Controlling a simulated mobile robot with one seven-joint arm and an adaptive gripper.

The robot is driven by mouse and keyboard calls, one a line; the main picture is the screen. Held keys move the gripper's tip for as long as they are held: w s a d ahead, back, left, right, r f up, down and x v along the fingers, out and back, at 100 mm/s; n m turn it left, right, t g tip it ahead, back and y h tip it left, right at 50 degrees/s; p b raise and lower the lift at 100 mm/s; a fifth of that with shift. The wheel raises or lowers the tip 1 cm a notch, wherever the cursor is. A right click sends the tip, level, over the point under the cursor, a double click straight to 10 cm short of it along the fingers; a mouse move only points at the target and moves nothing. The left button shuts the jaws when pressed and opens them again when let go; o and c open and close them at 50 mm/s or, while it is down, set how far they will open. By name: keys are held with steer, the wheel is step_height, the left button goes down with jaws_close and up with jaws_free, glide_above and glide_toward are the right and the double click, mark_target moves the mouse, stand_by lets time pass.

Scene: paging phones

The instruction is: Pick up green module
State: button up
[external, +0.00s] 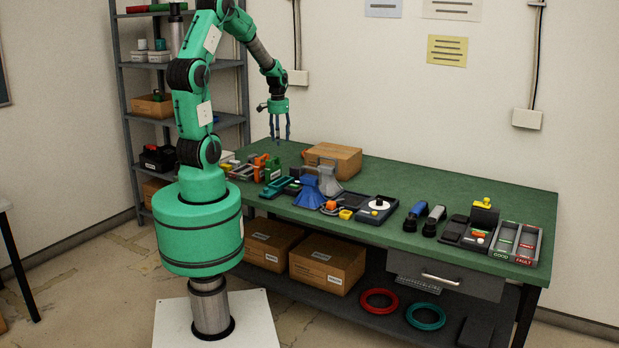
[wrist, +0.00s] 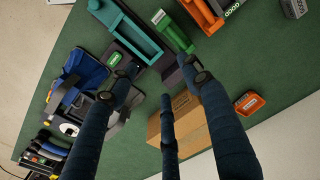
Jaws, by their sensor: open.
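The green module (wrist: 172,32) is an upright-looking green block with a pale label, near the top of the wrist view. It stands between a teal tray (wrist: 128,32) and an orange-edged holder (wrist: 203,14). In the external view the green module (external: 272,169) is at the left end of the green bench. My gripper (external: 281,140) hangs above that end of the bench, fingers pointing down. In the wrist view its dark fingers (wrist: 160,84) are spread apart with nothing between them. The fingers cover parts of the bench; the module's lower end is close to one fingertip.
A cardboard box (external: 333,160) stands at the back of the bench and shows beside my fingers in the wrist view (wrist: 180,112). A blue funnel-like part (external: 308,192) and a black device with a white dial (external: 376,208) are farther right. Bare green bench lies behind them.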

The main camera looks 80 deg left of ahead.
mark_target(274, 166)
steer(key=shift+n, duration=0.3)
steer(key=s+a+f, duration=0.2)
steer(key=a+f, duration=0.1)
steer(key=shift+s+f, duration=0.1)
steer(key=shift+f, duration=0.05)
steer(key=shift+f+b, duration=0.8)
steer(key=shift+f, duration=3.45)
steer(key=shift+s+f+b, duration=0.1)
steer(key=shift+f+b, duration=0.7)
steer(key=shift+f, duration=1.8)
steer(key=shift+c, duration=0.3)
